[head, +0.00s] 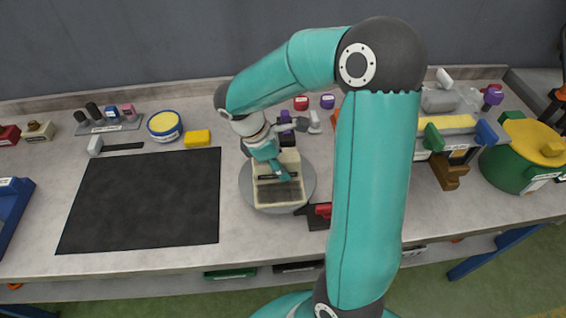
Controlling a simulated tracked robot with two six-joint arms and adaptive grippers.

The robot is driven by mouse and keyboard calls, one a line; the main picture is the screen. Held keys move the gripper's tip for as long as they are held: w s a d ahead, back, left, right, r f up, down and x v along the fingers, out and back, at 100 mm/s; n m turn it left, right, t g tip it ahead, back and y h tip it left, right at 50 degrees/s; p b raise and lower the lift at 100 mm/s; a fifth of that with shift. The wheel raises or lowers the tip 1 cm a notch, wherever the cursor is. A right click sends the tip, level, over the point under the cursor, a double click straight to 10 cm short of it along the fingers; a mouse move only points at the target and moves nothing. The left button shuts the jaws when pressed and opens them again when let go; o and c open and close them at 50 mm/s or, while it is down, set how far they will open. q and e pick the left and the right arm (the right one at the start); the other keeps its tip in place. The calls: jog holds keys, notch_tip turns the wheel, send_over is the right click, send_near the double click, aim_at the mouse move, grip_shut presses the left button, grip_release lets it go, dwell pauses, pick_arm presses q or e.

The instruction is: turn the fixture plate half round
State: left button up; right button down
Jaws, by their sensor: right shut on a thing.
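The fixture plate (263,194) is a cream, tray-like rectangle. It lies on a round grey turntable (308,186) at the middle of the bench, its long side running roughly front to back. My right gripper (285,174) reaches down over the plate from the back left and is shut on it. The fingertips are small here, and the exact part held is hidden. A dark block with a purple top (286,118) stands just behind the plate. My left gripper is not in view.
A black mat (145,200) lies bare on the left. A yellow block (197,138) and a blue-yellow tin (165,125) stand behind it. A black and red clamp-like thing (318,214) sits close at the turntable's front right. A green pot (510,165) stands far right.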

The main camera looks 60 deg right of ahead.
jog(key=shift+w+r, duration=0.1)
jog(key=shift+w, duration=0.1)
jog(key=c, duration=0.8)
grip_release()
jog(key=shift+o, duration=0.2)
jog(key=v, duration=1.1)
jog(key=shift+a+r, duration=0.1)
jog(key=shift+r, duration=0.3)
